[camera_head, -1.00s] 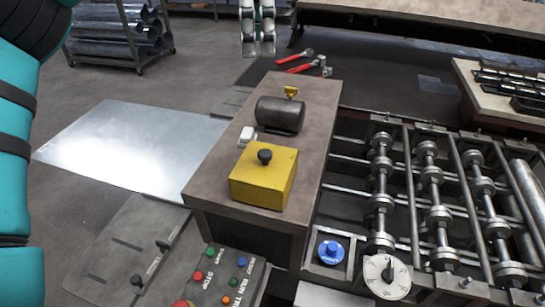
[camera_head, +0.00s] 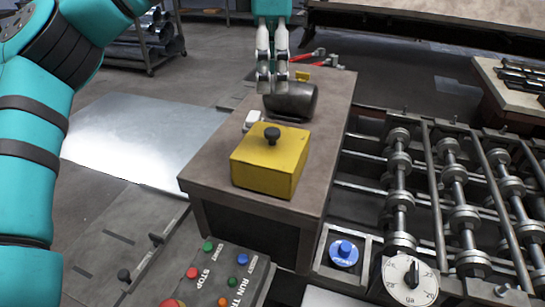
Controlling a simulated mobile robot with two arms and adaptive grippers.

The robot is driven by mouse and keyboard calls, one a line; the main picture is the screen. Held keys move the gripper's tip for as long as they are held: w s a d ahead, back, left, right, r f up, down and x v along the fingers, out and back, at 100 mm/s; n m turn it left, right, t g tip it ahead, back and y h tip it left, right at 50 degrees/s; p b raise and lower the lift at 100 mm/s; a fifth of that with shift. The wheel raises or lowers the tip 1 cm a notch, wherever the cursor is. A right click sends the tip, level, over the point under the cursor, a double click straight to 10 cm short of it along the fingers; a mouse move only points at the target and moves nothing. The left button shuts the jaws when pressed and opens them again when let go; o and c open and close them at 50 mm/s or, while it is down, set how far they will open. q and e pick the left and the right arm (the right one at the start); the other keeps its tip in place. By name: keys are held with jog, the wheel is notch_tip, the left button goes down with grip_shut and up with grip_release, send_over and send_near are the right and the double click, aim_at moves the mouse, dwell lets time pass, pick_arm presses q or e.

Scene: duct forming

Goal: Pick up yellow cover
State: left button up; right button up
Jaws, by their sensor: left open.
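The yellow cover (camera_head: 270,160) is a box-shaped yellow block with a dark round knob (camera_head: 272,134) on top. It sits near the front of the brown-topped bench (camera_head: 215,175). My left gripper (camera_head: 271,88) points down, open and empty, beyond the cover in the picture. Its fingertips overlap the left end of the dark cylinder (camera_head: 298,101) in the view; I cannot tell whether they touch it. My right gripper is out of view.
A white piece (camera_head: 251,120) lies between cover and cylinder. A small yellow piece (camera_head: 302,75) and red-handled tools (camera_head: 308,55) are behind. A control panel (camera_head: 222,280) stands in front, rollers (camera_head: 400,190) at right, a metal sheet (camera_head: 140,140) at left.

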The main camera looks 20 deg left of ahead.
pick_arm(q)
send_over(273, 130)
jog(key=f, duration=0.7)
jog(key=shift+s+a+f, duration=0.1)
jog(key=shift+s, duration=0.15)
jog(key=shift+f+p, duration=0.4)
jog(key=shift+f, duration=0.05)
jog(key=f+p, duration=0.1)
jog(key=f, duration=0.2)
jog(key=shift+w+f+p, duration=0.2)
jog(key=shift+f+p, duration=0.1)
jog(key=shift+p, duration=0.05)
jog(key=shift+f, duration=0.45)
grip_shut()
jog(key=shift+r, duration=0.1)
